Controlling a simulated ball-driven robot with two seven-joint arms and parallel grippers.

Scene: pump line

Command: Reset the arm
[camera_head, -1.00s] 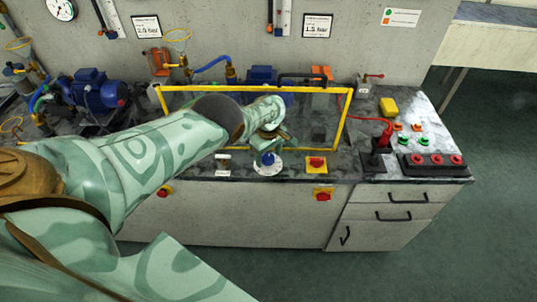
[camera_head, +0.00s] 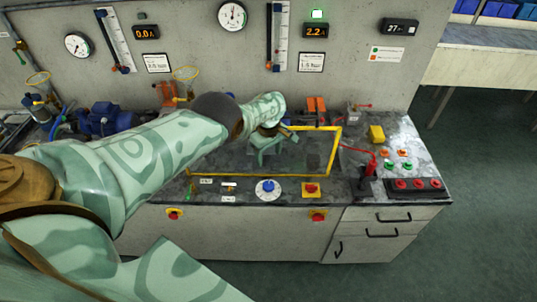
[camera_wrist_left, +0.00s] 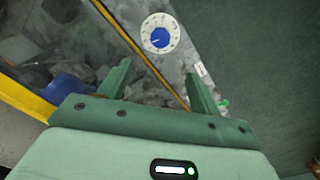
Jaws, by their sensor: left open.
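My left arm comes in from the left in the head view and reaches over the pump bench. My right gripper does not show.
The yellow guard frame (camera_head: 336,150) stands close to my arm. A red-and-yellow switch (camera_head: 311,189), a red-handled lever (camera_head: 369,170) and a row of red buttons (camera_head: 417,184) sit along the bench front. Blue pumps (camera_head: 103,119) stand at the left. Open floor lies at the right.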

